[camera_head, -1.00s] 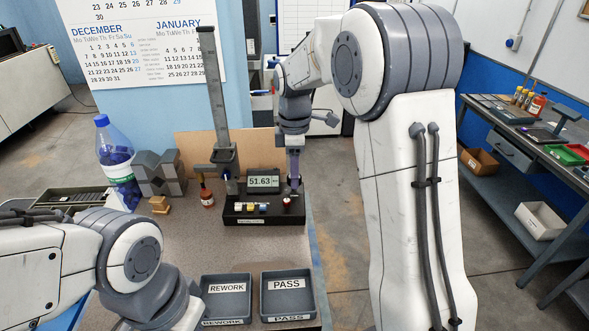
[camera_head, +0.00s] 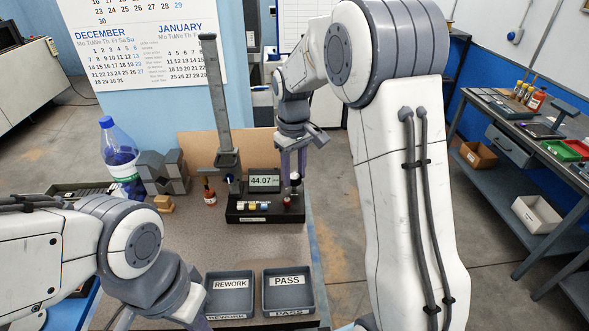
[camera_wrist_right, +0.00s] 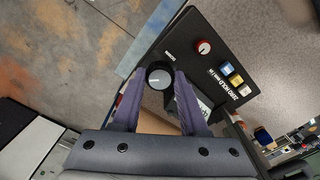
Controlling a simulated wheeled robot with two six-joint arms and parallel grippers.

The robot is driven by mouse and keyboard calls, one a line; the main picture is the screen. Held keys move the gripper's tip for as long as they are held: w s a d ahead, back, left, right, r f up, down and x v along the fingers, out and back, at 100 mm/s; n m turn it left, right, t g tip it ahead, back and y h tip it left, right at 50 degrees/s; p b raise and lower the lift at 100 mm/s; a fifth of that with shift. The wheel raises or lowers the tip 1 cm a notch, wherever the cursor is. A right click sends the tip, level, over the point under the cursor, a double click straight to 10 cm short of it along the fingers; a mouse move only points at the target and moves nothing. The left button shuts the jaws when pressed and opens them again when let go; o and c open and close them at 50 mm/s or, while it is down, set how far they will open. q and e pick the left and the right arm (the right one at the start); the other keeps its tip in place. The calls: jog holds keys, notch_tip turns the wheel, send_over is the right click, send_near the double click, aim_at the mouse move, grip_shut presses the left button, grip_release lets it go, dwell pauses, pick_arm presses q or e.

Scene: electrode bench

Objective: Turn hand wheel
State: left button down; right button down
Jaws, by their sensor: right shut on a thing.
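The hand wheel is a round black knob with a grey cap, seen in the right wrist view (camera_wrist_right: 157,77) on the edge of a black instrument box. My right gripper (camera_wrist_right: 161,80) has its two purple fingers on either side of the knob and is shut on it. In the head view my right gripper (camera_head: 294,178) reaches down to the right end of the box (camera_head: 266,213), and the knob is mostly hidden there. A display (camera_head: 264,181) behind the box reads 44.07. My left arm is at the lower left; its gripper is out of view.
A tall grey column (camera_head: 219,105) stands behind. Grey REWORK (camera_head: 230,306) and PASS (camera_head: 289,304) trays lie in front. A blue-capped bottle (camera_head: 120,155) stands left.

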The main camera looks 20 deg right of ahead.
jog(key=m+p, duration=0.1)
jog(key=m, duration=0.4)
jog(key=shift+m, duration=0.3)
jog(key=m+p, duration=0.1)
jog(key=m, duration=0.3)
jog(key=shift+m, duration=0.4)
jog(key=shift+c, duration=2.2)
grip_release()
